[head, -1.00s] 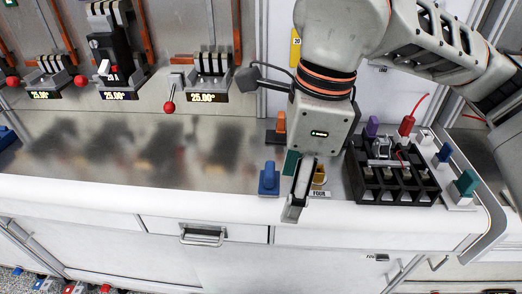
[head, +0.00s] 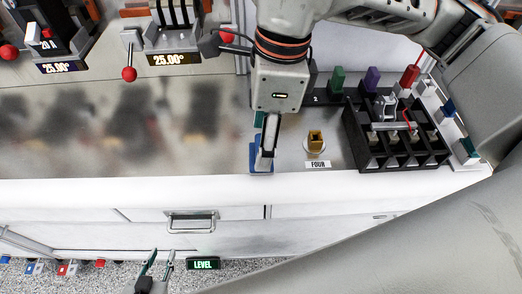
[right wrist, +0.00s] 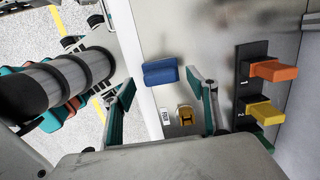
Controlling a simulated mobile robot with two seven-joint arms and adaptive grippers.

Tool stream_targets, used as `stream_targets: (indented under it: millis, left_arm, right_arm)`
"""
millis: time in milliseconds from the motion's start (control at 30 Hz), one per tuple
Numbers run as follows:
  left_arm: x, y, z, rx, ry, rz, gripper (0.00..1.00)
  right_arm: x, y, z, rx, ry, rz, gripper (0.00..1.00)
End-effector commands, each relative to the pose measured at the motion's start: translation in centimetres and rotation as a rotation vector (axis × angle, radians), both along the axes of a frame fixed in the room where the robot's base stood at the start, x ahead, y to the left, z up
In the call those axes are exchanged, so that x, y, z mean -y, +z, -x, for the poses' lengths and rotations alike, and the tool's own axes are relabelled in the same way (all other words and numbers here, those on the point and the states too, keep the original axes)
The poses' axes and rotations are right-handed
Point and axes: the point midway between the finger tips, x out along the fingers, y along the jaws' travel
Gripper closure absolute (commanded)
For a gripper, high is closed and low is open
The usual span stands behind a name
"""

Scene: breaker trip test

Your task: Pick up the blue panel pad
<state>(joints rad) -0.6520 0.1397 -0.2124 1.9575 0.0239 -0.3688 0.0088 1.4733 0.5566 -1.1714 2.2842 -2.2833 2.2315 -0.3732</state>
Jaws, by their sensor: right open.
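The blue panel pad (head: 254,160) stands on the counter near its front edge, mostly covered by my right gripper in the head view. In the right wrist view the blue pad (right wrist: 161,73) shows whole, between the lines of the two teal fingers and toward the top. My right gripper (head: 267,138) is open above the pad, seen edge-on. Its spread fingers (right wrist: 165,105) show nothing held; contact with the pad cannot be made out. My left gripper (head: 158,262) is low at the bottom edge in front of the cabinet, fingers apart and empty.
A yellow post (head: 316,141) with a FOUR label stands right of the pad. A black block (head: 380,155) with a red wire is farther right. A rack holds an orange pad (right wrist: 274,70) and a yellow pad (right wrist: 265,113).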

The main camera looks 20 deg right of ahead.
Motion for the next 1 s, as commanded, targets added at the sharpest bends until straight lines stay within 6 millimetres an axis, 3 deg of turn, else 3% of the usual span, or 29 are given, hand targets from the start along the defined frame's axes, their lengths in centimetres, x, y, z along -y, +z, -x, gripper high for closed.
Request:
stream_targets:
  millis: [167, 433, 467, 600, 633, 1000]
  left_arm:
    - [0.0, 0.2, -0.2, 0.005, 0.000, 0.002, 0.71]
    - [0.1, 0.5, -0.5, 0.012, 0.000, 0.003, 0.71]
    - [0.1, 0.5, -0.5, 0.012, 0.000, 0.003, 0.71]
    - [0.1, 0.5, -0.5, 0.012, 0.000, 0.003, 0.71]
    - [0.1, 0.5, -0.5, 0.012, 0.001, 0.004, 0.71]
    - [0.1, 0.5, -0.4, 0.012, 0.000, 0.003, 0.71]
  right_arm:
    - [-0.2, -2.0, 0.0, -0.002, 0.000, 0.002, 0.42]
    - [-0.2, -2.3, -0.1, 0.002, 0.000, 0.001, 0.42]
    - [-0.2, -2.3, -0.1, 0.002, 0.000, 0.001, 0.45]
    - [-0.2, -2.3, -0.1, 0.002, 0.000, 0.001, 0.81]
    - [-0.2, -2.3, -0.1, 0.002, 0.000, 0.001, 0.84]
    - [-0.2, -2.0, -0.1, 0.003, -0.001, 0.001, 0.85]
